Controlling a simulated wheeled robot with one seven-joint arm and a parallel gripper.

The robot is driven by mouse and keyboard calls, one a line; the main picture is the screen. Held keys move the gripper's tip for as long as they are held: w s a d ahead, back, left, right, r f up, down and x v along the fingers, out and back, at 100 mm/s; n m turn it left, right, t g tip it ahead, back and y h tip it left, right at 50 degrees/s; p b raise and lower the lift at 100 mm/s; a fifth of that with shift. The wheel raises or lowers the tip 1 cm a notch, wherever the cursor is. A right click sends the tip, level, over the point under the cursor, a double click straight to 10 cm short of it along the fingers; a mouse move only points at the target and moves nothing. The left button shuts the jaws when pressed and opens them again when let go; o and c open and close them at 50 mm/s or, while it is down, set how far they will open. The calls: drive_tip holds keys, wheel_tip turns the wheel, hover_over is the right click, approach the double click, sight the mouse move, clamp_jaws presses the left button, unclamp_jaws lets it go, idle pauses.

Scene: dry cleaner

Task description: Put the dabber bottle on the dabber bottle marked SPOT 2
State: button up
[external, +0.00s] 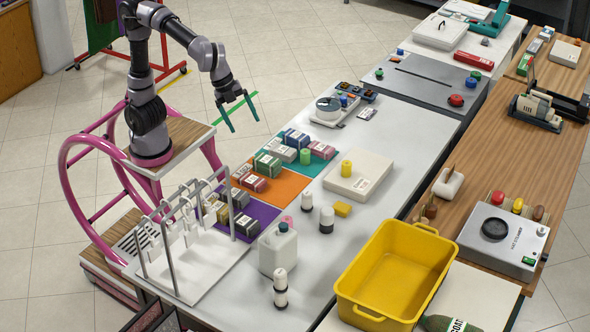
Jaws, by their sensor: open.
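Small white bottles that look like dabber bottles stand on the white table. One (307,201) is near the table's middle, and another (326,220) with a dark base stands just to its right, apart from it. A taller white one with dark bands (280,288) stands nearer the front; I cannot tell if it is one bottle or two stacked. No SPOT 2 marking is readable. My gripper (244,125) has green fingers, is open and empty, and hangs at the table's far left side, well away from these bottles.
A white jug (278,250) stands between the bottles and a white hanger rack (180,242). A yellow sponge (342,209) and a yellow tub (395,275) are to the right. Small boxes sit on teal, orange and purple mats (272,186). A pale flat box (357,178) lies behind.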

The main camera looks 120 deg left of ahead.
drive_tip(key=s+a+f+n+t, duration=0.1)
drive_tip(key=s+a, duration=0.3)
drive_tip(key=s, duration=0.8)
drive_tip(key=s+a+f+n+t, duration=0.1)
drive_tip(key=s+a+n, duration=0.3)
drive_tip(key=s, duration=0.9)
drive_tip(key=shift+a+f+t+y, duration=0.15)
drive_tip(key=shift+f+t+y, duration=0.2)
drive_tip(key=shift+f, duration=0.4)
drive_tip(key=shift+w, duration=0.1)
